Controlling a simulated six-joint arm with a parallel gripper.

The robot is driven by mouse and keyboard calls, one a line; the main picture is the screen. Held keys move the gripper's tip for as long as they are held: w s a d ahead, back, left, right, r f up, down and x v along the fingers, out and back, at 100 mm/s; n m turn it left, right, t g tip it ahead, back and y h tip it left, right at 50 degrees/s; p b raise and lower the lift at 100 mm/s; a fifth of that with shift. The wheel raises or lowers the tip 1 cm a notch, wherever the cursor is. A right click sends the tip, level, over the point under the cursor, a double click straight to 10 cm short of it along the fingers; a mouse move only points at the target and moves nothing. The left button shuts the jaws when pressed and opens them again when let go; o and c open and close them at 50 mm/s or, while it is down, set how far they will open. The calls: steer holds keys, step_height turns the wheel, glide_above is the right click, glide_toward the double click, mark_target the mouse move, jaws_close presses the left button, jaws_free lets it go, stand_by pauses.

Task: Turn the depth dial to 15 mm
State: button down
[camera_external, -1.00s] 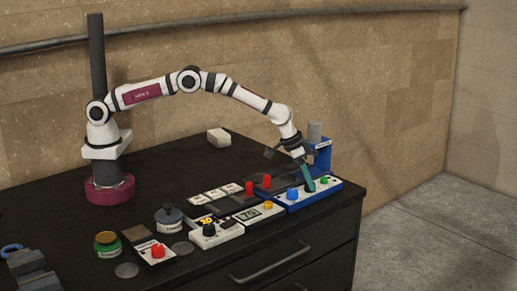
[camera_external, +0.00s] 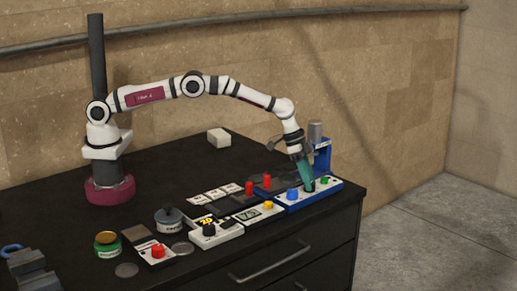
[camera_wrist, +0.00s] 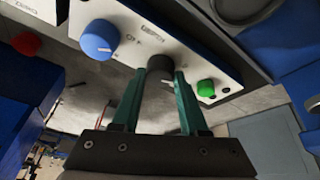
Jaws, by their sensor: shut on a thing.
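The black dial (camera_wrist: 160,66) is on the white face of the blue press unit, between a blue knob (camera_wrist: 100,39) and a green button (camera_wrist: 206,88). My gripper (camera_wrist: 161,78) has its green fingers on either side of this dial and is shut on it. A small pale mark shows by the dial's lower edge; the number it points to cannot be read. In the external view my gripper (camera_external: 309,186) reaches down onto the press panel (camera_external: 280,203), and its fingers mostly hide the dial.
The blue knob and green button are close on either side of my fingers. The press column (camera_external: 315,132) stands just behind. Red buttons (camera_external: 266,181), a white box with a black knob (camera_external: 209,230) and a grey pot (camera_external: 169,217) are to the left.

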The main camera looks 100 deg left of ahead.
steer(key=shift+m+g+h, duration=0.4)
steer(key=shift+m+h, duration=0.1)
steer(key=shift+m, duration=1.1)
steer(key=shift+a, duration=0.1)
steer(key=shift+c, duration=2.2)
jaws_free()
steer(key=v, duration=1.5)
steer(key=shift+r, duration=0.35)
steer(key=shift+a, duration=0.15)
